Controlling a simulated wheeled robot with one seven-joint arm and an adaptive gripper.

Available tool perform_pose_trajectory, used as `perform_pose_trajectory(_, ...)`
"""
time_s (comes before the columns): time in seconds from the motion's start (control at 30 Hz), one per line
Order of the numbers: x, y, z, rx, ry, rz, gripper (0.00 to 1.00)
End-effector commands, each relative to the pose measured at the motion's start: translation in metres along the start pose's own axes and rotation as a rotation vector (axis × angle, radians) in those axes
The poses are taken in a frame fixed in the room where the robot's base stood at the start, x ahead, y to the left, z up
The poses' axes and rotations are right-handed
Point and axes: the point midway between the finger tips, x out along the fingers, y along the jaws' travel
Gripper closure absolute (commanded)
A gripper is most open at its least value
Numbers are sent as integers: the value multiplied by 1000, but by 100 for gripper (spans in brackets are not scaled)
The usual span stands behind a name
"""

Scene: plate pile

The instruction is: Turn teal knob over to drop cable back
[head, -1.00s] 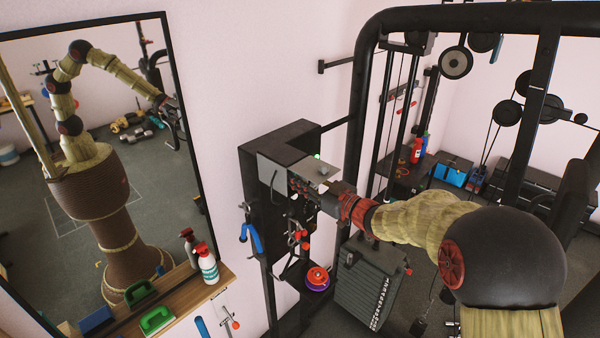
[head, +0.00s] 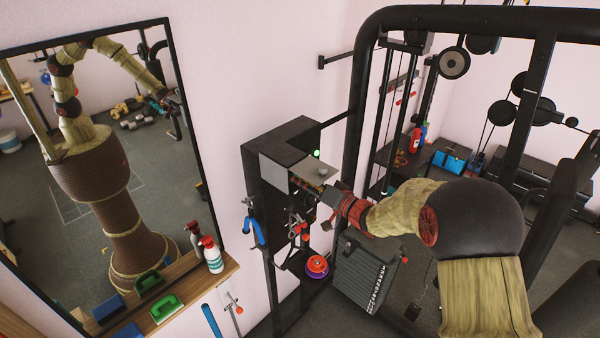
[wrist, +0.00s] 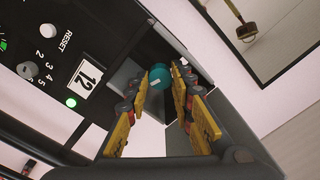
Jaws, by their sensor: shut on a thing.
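The teal knob (wrist: 159,77) shows in the wrist view, between the yellow-padded fingertips of my gripper (wrist: 165,82). My gripper is shut on the knob. The knob sits in front of a grey plate and a dark opening on the black panel. In the head view my gripper (head: 312,180) is at the black box (head: 292,142) on the wall side, and the knob is hidden there. I cannot make out a cable at the knob.
A mirror (head: 100,150) hangs at the left above a wooden shelf (head: 190,297) with bottles. A black gym frame (head: 365,90) stands right of the box.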

Motion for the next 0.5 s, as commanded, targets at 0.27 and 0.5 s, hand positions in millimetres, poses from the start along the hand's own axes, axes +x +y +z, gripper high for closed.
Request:
perform_pose_trajectory(0.27,0,0,0,153,-1,1,100)
perform_pose_trajectory(0.5,0,0,0,212,0,1,100)
